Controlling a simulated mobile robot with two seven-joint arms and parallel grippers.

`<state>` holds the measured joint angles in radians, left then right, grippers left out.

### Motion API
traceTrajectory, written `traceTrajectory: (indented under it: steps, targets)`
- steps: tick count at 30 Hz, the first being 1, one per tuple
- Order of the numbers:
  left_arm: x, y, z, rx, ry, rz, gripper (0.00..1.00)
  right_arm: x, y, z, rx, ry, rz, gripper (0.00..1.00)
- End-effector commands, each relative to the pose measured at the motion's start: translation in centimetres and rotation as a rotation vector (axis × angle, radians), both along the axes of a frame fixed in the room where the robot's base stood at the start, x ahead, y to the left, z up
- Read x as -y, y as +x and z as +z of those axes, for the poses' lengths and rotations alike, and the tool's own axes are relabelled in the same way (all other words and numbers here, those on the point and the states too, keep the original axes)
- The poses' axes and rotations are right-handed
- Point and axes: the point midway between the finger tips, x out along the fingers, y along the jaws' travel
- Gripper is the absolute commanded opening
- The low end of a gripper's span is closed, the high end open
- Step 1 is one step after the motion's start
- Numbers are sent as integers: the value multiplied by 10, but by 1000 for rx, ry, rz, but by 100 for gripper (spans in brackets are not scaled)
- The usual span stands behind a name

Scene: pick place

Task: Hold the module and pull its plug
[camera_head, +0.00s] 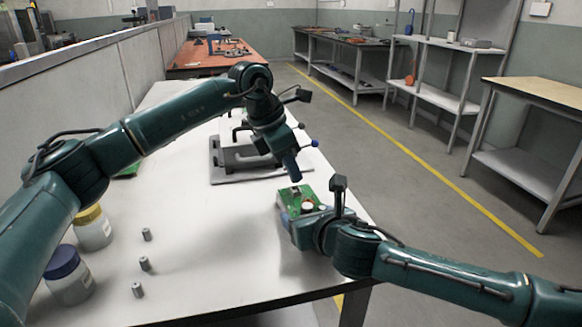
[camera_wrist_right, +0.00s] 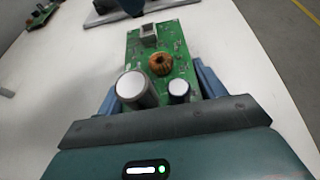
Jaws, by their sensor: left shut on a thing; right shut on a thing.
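The module, a green circuit board (camera_head: 296,192) with capacitors, a copper coil and a pale connector (camera_wrist_right: 149,34), is at the right side of the white table. My right gripper (camera_head: 301,212) is shut on the module's near end, its blue fingers along both sides in the right wrist view (camera_wrist_right: 158,82). My left gripper (camera_head: 292,172) is shut just above the board's far end, fingers pointing down. What it grips, by its place the plug, is hidden between the fingers. A gap shows between the fingertips and the board.
A grey fixture (camera_head: 232,178) stands on the table behind the module. Jars with yellow (camera_head: 88,215) and blue (camera_head: 62,262) lids and several small grey cylinders (camera_head: 145,264) stand at left. The table's middle is clear. Its right edge is close to the module.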

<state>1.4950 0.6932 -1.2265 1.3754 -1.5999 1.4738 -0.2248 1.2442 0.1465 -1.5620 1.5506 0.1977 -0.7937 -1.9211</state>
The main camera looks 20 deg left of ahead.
Motion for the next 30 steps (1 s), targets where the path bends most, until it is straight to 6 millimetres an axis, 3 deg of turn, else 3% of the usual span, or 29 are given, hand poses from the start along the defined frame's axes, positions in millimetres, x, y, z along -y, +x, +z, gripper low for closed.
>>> traceTrajectory:
  steps: [7, 16, 23, 24, 30]
  targets:
    - [0, 0, 3, 0, 0, 0, 0, -1, -1, -3, -2, -4, 4, 28]
    - [1, -1, 37, 1, -1, -1, 0, -2, -2, -2, -1, -2, 6, 28]
    - [1, -1, 39, -2, 1, 0, 0, -2, -2, -1, -1, -1, 5, 28]
    - [1, -1, 39, -2, 1, 0, 0, -2, -2, -1, -1, -1, 5, 71]
    - [1, -1, 39, -2, 1, 0, 0, -2, -2, 0, 1, 1, 5, 88]
